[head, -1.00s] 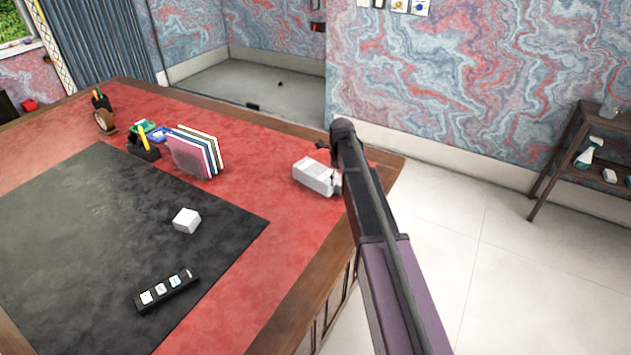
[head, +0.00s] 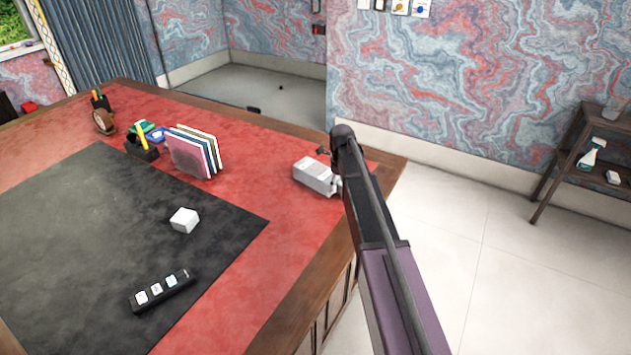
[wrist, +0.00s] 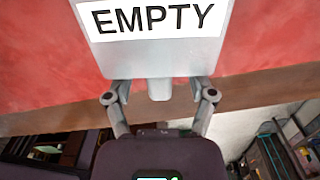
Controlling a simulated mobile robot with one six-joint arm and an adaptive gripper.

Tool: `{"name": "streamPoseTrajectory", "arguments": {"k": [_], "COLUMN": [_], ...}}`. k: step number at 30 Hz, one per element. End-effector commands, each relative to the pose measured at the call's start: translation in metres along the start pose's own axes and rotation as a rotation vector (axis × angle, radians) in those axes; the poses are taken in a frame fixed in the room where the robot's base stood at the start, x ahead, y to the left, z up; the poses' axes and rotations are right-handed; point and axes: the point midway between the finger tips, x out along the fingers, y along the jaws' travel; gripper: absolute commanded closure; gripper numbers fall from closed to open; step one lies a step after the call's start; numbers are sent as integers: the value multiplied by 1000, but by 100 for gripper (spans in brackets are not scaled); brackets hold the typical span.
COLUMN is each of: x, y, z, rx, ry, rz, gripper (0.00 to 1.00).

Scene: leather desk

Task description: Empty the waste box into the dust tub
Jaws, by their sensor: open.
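A pale grey box (head: 315,176), which I take to be the waste box, lies on the red desk top near its right edge. In the wrist view its face (wrist: 155,55) carries a white label reading "EMPTY", and a short grey stub handle (wrist: 159,88) sticks out towards me. My gripper (wrist: 161,92) is open, with one finger on each side of the handle; I cannot tell whether they touch the box. In the head view my arm mostly hides the gripper. I cannot make out a dust tub in either view.
On the desk stand a file rack (head: 192,152), a black pen holder (head: 142,147), a white cube (head: 184,220) and a black bar with white buttons (head: 162,290). A dark shelf (head: 575,160) stands by the wall at right. The red surface before the box is clear.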

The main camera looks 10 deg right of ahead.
Motion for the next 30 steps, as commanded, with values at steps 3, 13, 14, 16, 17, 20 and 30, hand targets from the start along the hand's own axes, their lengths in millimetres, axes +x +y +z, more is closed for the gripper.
{"name": "streamPoseTrajectory", "arguments": {"k": [3, 13, 14, 16, 17, 20, 30], "x": [13, 24, 24, 24, 24, 24, 24], "y": [0, -1, -1, -1, -1, -1, -1], "z": [0, 0, 0, 0, 0, -1, -1], "rx": [0, 1, 1, 1, 1, 1, 2], "ry": [0, 0, 0, 0, 0, 0, 0], "rz": [0, 0, 0, 0, 0, 0, 0], "gripper": [29, 29, 29, 29, 29, 29, 29]}}
